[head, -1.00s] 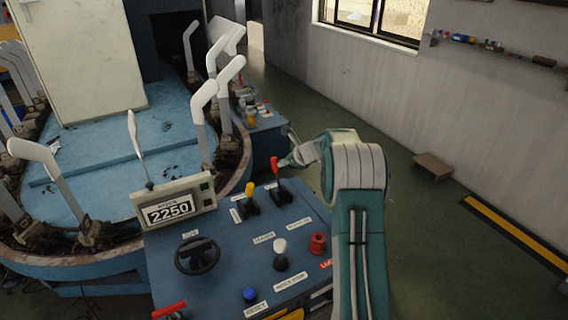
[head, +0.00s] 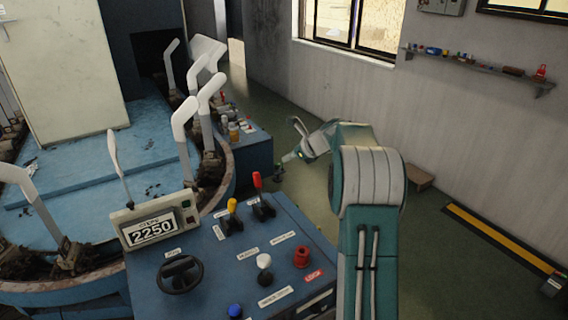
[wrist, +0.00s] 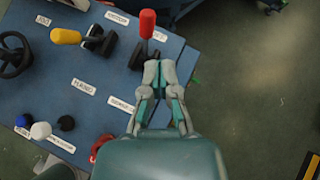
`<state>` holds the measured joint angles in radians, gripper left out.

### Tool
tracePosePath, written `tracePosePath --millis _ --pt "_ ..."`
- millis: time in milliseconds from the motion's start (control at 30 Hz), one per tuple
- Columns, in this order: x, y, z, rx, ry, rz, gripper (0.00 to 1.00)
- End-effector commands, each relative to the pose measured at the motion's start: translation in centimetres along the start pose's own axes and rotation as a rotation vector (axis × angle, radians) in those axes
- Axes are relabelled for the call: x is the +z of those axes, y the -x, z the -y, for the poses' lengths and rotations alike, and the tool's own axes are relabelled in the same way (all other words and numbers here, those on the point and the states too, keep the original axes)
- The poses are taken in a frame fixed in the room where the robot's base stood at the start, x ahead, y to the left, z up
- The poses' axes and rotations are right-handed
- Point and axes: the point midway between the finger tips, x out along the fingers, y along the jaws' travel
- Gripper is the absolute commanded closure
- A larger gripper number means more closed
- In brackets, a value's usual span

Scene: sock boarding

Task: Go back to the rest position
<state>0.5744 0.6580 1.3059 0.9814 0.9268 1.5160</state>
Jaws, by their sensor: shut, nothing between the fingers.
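My gripper (head: 280,170) is shut and empty, above the floor beyond the far right corner of the blue control panel (head: 205,272). In the wrist view the closed fingers (wrist: 160,70) point toward the red lever (wrist: 147,22), which appears just past the tips, with a gap between them. In the head view the red lever (head: 257,182) stands left of the gripper, apart from it. The yellow lever (head: 232,206) stands left of the red one. My arm rises at the right of the head view, bent at the elbow.
The blue machine (head: 80,190) with white sock forms is at left. Open green floor (head: 440,265) lies right, before the wall.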

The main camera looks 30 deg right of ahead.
Motion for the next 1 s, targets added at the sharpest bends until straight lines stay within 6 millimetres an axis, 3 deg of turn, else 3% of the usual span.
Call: tracePosePath --millis 433,533,667,800,1000 --pt "0.0 0.0 0.0 0.0 0.002 0.0 1.0" --pt "0.7 0.4 -0.9 0.004 0.046 -0.008 1.0" --pt "2.8 1.9 -4.7 0.029 0.226 -0.049 1.0" --pt "4.7 4.2 -10.3 0.069 0.498 -0.106 1.0" --pt "5.7 7.7 -18.0 0.135 0.888 -0.177 1.0"
